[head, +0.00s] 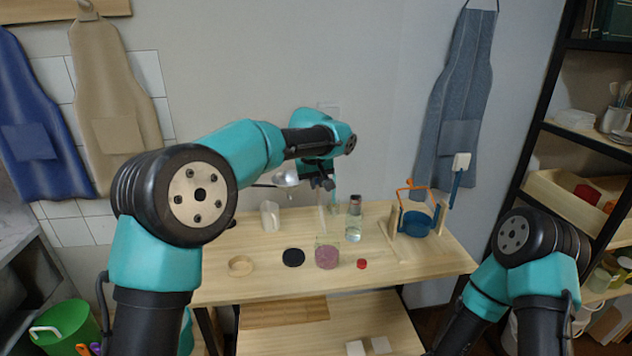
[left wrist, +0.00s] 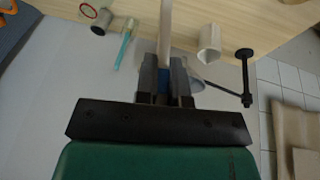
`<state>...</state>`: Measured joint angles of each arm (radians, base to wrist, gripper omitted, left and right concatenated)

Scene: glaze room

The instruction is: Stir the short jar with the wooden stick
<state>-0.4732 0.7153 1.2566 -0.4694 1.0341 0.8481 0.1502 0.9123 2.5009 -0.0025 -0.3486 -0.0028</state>
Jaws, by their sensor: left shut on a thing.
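The short jar (head: 327,258) is clear, holds purple-pink contents and stands open near the table's front. My left gripper (head: 322,184) is above and behind it, shut on the pale wooden stick (head: 323,216). The stick hangs roughly upright; its lower end comes near the jar's rim, and I cannot tell whether it is over or behind the opening. In the left wrist view the stick (left wrist: 166,28) runs away from the jaws (left wrist: 163,70), with something blue between them. My right gripper is outside the frames; only part of that arm shows.
A tall clear bottle (head: 354,224) stands right of the stick, a white cup (head: 270,216) left. A black lid (head: 293,257), a red cap (head: 361,264) and a wooden ring (head: 240,265) lie in front. A rack with a blue pot (head: 417,225) stands right.

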